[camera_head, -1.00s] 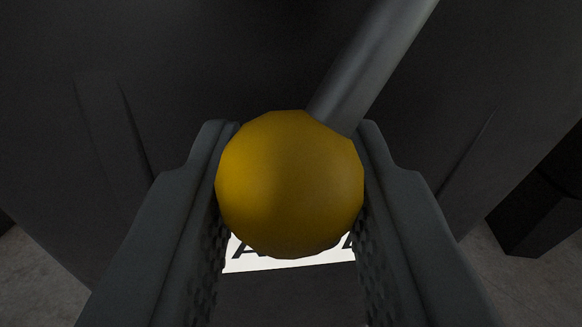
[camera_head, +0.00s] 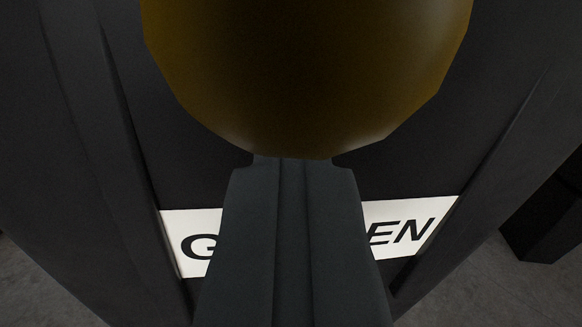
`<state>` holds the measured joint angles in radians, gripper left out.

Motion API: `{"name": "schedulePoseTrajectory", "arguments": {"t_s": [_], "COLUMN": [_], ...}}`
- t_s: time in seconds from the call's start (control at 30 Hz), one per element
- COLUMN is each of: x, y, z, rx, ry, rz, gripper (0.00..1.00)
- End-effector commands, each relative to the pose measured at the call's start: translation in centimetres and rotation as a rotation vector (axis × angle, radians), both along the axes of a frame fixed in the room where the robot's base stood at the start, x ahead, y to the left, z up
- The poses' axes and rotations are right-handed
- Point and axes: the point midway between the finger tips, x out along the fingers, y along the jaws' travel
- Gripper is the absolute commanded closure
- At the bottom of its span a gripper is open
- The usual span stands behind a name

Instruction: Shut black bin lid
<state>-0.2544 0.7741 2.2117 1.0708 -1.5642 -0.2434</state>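The dark bin body (camera_head: 420,180) fills most of the view, with a white label (camera_head: 190,225) on its front. The label shows "G" and "EN", with its middle hidden behind my fingers. A large yellow ball (camera_head: 305,70) fills the top centre and is cut off by the frame edge. My gripper (camera_head: 293,165) has its fingers together with nothing between them. Its fingertips are at the ball's lower edge in the picture; I cannot tell if they touch it. I cannot make out the lid.
Grey floor (camera_head: 35,285) shows at the lower left and lower right. A dark block-like object (camera_head: 540,225) stands at the right edge, beside the bin.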

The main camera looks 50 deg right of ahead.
Motion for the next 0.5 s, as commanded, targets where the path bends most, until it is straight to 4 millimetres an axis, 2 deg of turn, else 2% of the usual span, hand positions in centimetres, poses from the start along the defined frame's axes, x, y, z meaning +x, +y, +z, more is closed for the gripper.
{"name": "schedulePoseTrajectory", "arguments": {"t_s": [0.47, 0.5], "x": [0.0, 0.0], "y": [0.0, 0.0], "z": [0.01, 0.01], "rx": [0.0, 0.0], "ry": [0.0, 0.0], "rz": [0.0, 0.0], "gripper": [1.0, 0.92]}}
